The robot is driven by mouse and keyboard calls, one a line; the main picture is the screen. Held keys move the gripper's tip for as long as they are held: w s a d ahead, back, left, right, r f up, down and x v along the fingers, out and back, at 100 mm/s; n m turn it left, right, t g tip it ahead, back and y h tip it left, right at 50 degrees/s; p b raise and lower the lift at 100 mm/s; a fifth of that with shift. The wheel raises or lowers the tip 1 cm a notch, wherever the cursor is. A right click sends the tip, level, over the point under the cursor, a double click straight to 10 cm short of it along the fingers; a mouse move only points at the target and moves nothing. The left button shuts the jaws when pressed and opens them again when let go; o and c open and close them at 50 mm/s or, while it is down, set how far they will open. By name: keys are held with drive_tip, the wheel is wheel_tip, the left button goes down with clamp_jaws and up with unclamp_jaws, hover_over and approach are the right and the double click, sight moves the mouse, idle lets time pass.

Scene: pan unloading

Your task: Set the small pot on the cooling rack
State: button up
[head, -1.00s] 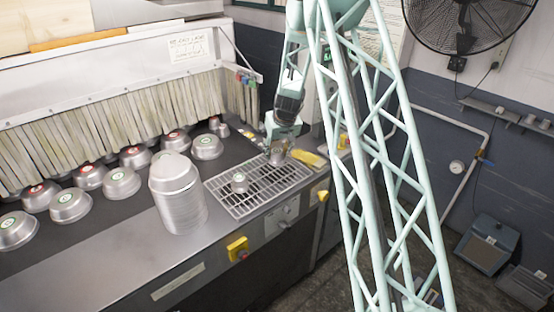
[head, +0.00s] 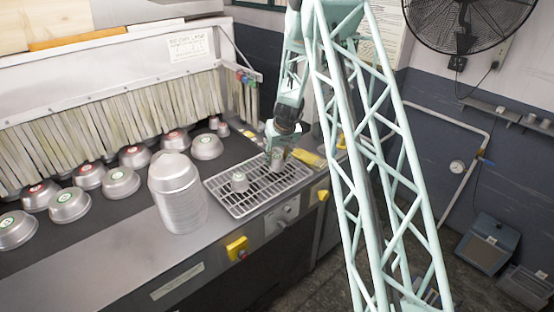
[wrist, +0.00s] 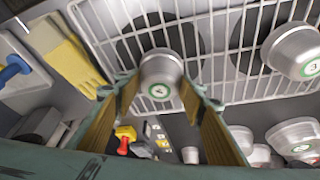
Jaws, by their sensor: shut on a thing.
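The small pot (wrist: 160,72) is a silver metal pot with a green-ringed label on its flat end. My gripper (wrist: 161,97) has one finger on each side of it and is shut on it. In the head view, the small pot (head: 277,159) is at the right back part of the wire cooling rack (head: 222,193), below my gripper (head: 276,150). The rack's wires (wrist: 215,52) show behind the pot in the wrist view. I cannot tell whether the pot touches them.
Another small pot (head: 240,182) stands on the rack to the left. The rack's front right is clear.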

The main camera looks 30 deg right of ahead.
drive_tip(key=o, duration=0.8)
drive_tip(key=shift+o, duration=0.2)
drive_tip(key=shift+r, duration=0.1)
drive_tip(key=shift+s+r, duration=0.1)
drive_tip(key=shift+r, duration=0.25)
drive_tip(key=v, duration=1.1)
drive_tip(key=shift+s+a+r, duration=0.15)
